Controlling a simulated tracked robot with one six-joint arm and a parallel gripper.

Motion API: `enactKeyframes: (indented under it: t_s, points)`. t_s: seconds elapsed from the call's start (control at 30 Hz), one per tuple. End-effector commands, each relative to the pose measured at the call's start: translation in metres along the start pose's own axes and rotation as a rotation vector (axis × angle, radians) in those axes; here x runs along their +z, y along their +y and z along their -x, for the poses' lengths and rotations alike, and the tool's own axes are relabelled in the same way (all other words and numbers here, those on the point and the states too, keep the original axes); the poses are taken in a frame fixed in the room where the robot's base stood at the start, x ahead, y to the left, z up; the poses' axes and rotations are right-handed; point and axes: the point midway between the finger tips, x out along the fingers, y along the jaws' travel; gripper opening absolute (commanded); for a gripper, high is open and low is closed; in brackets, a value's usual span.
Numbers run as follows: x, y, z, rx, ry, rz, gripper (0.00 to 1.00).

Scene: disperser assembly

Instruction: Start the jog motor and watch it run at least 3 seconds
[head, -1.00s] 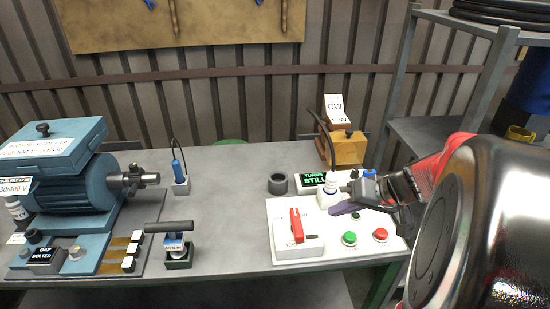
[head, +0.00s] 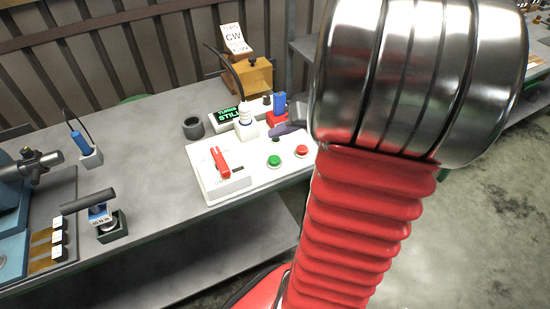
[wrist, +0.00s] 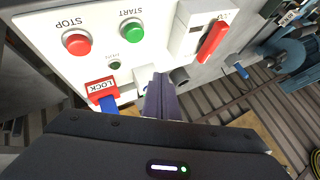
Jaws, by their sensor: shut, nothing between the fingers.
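The white control panel (head: 208,184) stands on the bench with a green START button (head: 274,161), a red STOP button (head: 301,151) and a red lever switch (head: 220,160). In the wrist view the green START button (wrist: 130,30) and red STOP button (wrist: 76,42) are labelled. The display (head: 228,114) reads "TURNS STILL". The blue motor (head: 12,195) is cut off at the left edge. My gripper (head: 284,131) is shut and empty above the back of the panel, behind the buttons and touching neither; its dark fingers (wrist: 162,97) show in the wrist view.
A red LOCK piece (wrist: 101,86) with a blue part lies near my fingers. A white bottle-like piece (head: 246,117), a dark cup (head: 193,128) and a wooden box with a CW sign (head: 236,39) stand close by. A T-handled tool (head: 92,203) stands left of the panel.

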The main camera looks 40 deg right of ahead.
Motion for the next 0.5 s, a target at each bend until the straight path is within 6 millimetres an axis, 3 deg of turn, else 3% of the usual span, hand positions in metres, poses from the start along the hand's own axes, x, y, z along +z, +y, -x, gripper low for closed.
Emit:
enactKeyframes:
  t_s: [0.5]
  points:
    - [0.028,0.027,-0.038,-0.001,-0.002,-0.003,0.0]
